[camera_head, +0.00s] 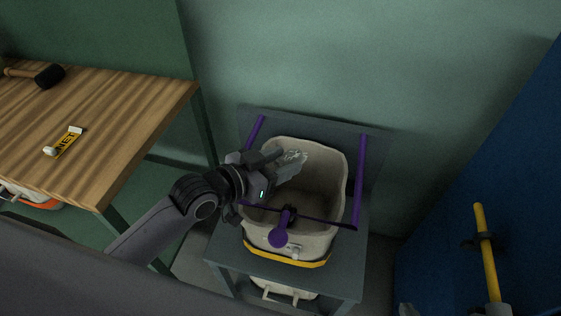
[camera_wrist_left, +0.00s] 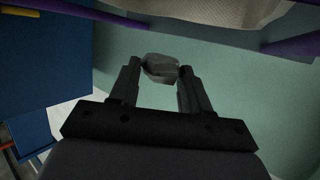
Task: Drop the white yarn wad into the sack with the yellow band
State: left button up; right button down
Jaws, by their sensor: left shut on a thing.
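The sack (camera_head: 320,222) is an open beige sack with a yellow band (camera_head: 288,259) round its lower part. It stands on a grey stand between purple bars. My left gripper (camera_head: 287,168) reaches in from the left over the sack's mouth, with its fingers above the opening. It is shut on the white yarn wad (camera_head: 293,156), a small pale lump partly hidden by the fingers. The wad (camera_wrist_left: 160,68) also shows between the two fingertips in the left wrist view. My right gripper is not in view.
A purple knob (camera_head: 279,236) is at the sack's front. A blue panel (camera_head: 520,180) with a yellow bar (camera_head: 486,250) stands at the right. A green wall is behind.

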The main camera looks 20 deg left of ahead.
pick_arm(q)
jog(key=shift+f+b, duration=0.3)
jog(key=shift+f, duration=0.4)
jog(key=o, duration=1.1)
jog(key=shift+s, duration=0.1)
jog(key=shift+v, duration=3.55)
